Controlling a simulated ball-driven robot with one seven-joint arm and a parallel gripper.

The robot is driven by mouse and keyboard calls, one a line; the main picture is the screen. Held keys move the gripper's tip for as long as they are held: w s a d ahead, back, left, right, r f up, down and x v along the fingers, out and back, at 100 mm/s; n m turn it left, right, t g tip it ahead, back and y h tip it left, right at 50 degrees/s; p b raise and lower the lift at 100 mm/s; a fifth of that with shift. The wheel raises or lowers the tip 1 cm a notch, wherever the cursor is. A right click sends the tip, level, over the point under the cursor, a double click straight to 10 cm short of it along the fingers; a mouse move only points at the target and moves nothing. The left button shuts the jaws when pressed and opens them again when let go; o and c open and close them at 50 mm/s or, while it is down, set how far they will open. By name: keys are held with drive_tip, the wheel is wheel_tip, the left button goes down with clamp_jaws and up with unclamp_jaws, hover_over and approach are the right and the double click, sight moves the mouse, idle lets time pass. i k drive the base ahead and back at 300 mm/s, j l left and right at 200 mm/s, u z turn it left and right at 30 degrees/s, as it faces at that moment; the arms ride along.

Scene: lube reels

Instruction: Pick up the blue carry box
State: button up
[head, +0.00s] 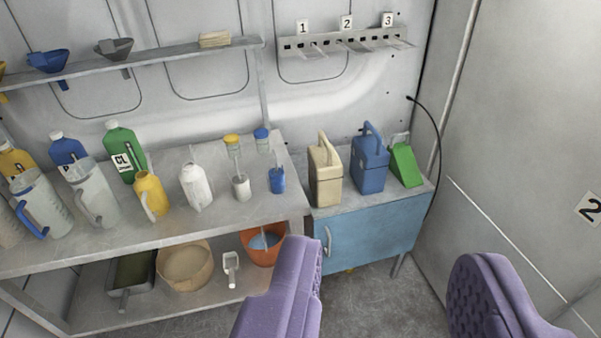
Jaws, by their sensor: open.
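The blue carry box (369,172) stands upright on top of a blue cabinet (371,243), against the back wall. It has a looped handle on top. A similar beige carry box (326,178) stands just left of it, and a green scoop-shaped item (404,165) stands close on its right. My gripper (385,310) shows at the bottom as two purple padded fingers set wide apart. It is open and empty, in front of and below the cabinet top, apart from the box.
A metal bench (225,213) with bottles and jugs fills the left. An orange bucket (264,252) sits on its lower shelf. A black cable (436,130) hangs right of the cabinet, near the right wall (520,140). A numbered rack (340,43) is above.

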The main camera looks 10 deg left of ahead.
sight(369, 159)
drive_tip(key=i+l, duration=0.25)
drive_tip(key=i, duration=0.55)
drive_tip(key=i+l+z, duration=0.1)
drive_tip(key=i+l, duration=0.15)
drive_tip(key=i, duration=0.55)
drive_tip(key=i+l+z, duration=0.1)
drive_tip(key=i, duration=0.7)
drive_tip(key=i+l, duration=0.25)
drive_tip(key=i, duration=0.55)
